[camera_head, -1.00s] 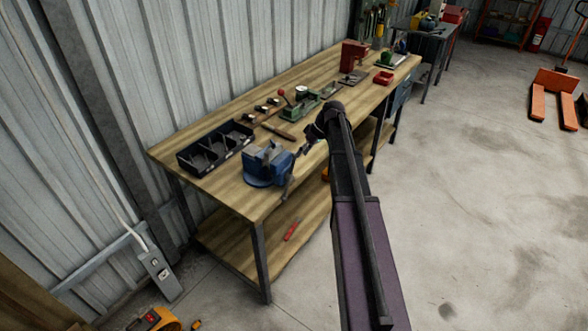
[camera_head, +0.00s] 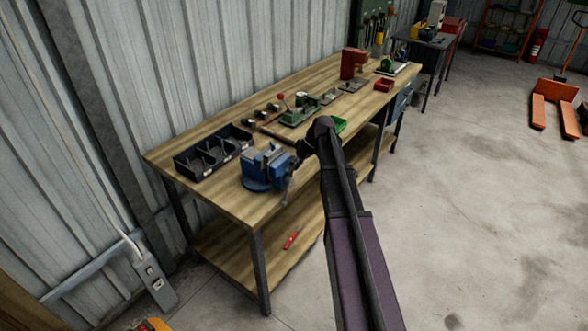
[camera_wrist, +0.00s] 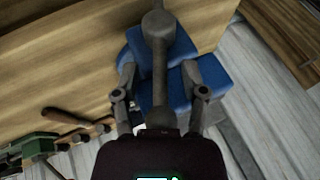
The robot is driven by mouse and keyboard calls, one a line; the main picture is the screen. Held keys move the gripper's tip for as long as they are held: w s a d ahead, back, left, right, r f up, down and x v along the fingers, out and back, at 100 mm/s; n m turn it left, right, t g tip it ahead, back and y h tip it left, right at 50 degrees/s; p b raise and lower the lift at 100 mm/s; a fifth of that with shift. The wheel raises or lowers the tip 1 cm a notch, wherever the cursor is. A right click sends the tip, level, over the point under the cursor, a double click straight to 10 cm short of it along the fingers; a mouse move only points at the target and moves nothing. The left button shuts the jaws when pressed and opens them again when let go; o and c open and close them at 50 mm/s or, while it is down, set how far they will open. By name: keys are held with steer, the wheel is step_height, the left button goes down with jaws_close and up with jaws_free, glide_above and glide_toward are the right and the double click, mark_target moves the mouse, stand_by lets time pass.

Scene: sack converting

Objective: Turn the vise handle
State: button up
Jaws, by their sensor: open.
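The blue vise (camera_head: 266,171) stands at the near front corner of the wooden workbench (camera_head: 222,194). In the wrist view the vise (camera_wrist: 186,72) fills the top middle, and its grey handle bar (camera_wrist: 158,50) with a round knob runs down the picture's centre. My gripper (camera_wrist: 159,78) is open, with one finger on each side of the bar. I cannot tell whether either finger touches it. In the head view my gripper (camera_head: 302,150) is small and dark, just right of the vise, partly hidden by my arm.
A black divided bin (camera_head: 212,152) lies behind the vise. A red screwdriver-like tool (camera_head: 291,238) lies on the lower shelf.

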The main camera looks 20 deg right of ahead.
jaws_close()
steer(key=shift+d, duration=0.1)
stand_by(0.3)
